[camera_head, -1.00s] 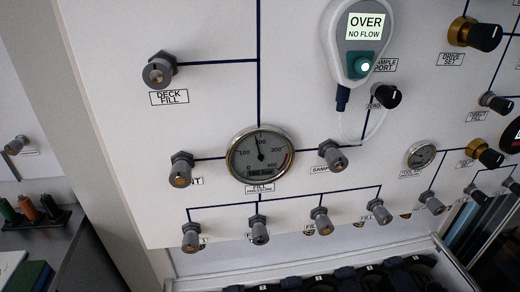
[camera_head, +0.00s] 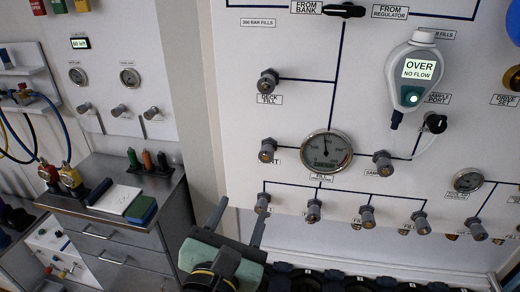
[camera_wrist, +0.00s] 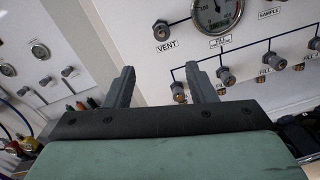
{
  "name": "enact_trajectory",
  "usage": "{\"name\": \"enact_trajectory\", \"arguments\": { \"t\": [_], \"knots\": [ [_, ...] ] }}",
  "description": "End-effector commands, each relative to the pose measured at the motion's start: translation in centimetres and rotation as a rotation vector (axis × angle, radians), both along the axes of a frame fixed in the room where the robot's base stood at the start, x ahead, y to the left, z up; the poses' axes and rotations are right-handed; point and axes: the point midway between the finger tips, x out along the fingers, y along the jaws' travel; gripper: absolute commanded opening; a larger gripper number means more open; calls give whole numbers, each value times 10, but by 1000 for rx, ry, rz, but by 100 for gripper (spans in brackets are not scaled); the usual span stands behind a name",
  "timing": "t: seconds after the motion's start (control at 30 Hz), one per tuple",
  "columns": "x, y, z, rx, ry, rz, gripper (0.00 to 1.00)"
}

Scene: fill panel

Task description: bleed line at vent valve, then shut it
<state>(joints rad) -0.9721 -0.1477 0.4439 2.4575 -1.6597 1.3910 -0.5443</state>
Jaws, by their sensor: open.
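My gripper (camera_head: 241,212) is open and empty, below the vent valve in the head view. In the wrist view my gripper's two fingers (camera_wrist: 160,72) stand apart, with the vent valve beyond and above the gap, not touched. The gauge needle points nearly straight up. Whether the valve is open cannot be told.
A row of fill valves (camera_head: 313,211) runs below the gauge, close to the right finger in the picture.

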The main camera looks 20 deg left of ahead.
Motion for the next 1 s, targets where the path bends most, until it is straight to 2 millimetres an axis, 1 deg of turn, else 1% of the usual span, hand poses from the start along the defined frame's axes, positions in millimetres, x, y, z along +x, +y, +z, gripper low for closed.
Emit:
{"name": "enact_trajectory", "arguments": {
  "t": [0.17, 0.5, 0.7, 0.83, 1.0],
  "knots": [
    [25, 0, 1, -1, 3, -5, 51],
    [100, 1, 1, 0, 5, -8, 51],
    [140, 2, 1, 1, 6, -8, 51],
    [157, 3, 0, 0, 5, -5, 51],
    [170, 3, 0, 2, 5, -5, 51]
  ]
}}
